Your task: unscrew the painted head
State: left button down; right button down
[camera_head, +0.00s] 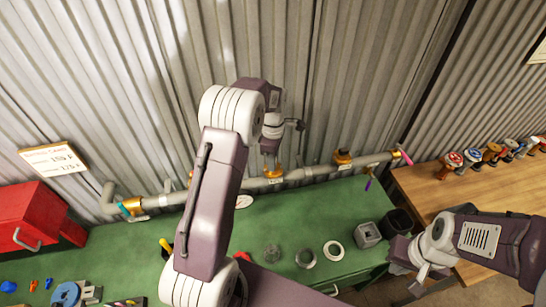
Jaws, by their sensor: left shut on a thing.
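A grey pipe (317,171) runs along the corrugated wall above the green bench, with orange-brass fittings on it. My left gripper (270,149) points down over the middle of the pipe and is shut on an orange-brass head (273,173) there. Its jaws hide the head's upper part, so I cannot tell whether it is painted. Another orange-brass fitting (343,156) stands on the pipe to the right. My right gripper (430,280) hangs low at the right, apart from the pipe; its jaws are too unclear to read.
A green bench (330,215) holds several rings and a square grey block (367,234) at the right. A red toolbox (38,215) stands at the left. Several coloured heads (471,157) stand in a row on the wooden table (430,190). My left arm covers the bench's middle.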

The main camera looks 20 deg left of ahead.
pick_arm(q)
jog(key=shift+n, duration=0.5)
jog(key=shift+r, duration=0.1)
jog(key=shift+r+n+p, duration=0.1)
jog(key=shift+n+p, duration=0.2)
jog(key=shift+n, duration=0.3)
jog(key=shift+n+p, duration=0.35)
jog(key=shift+n, duration=1.95)
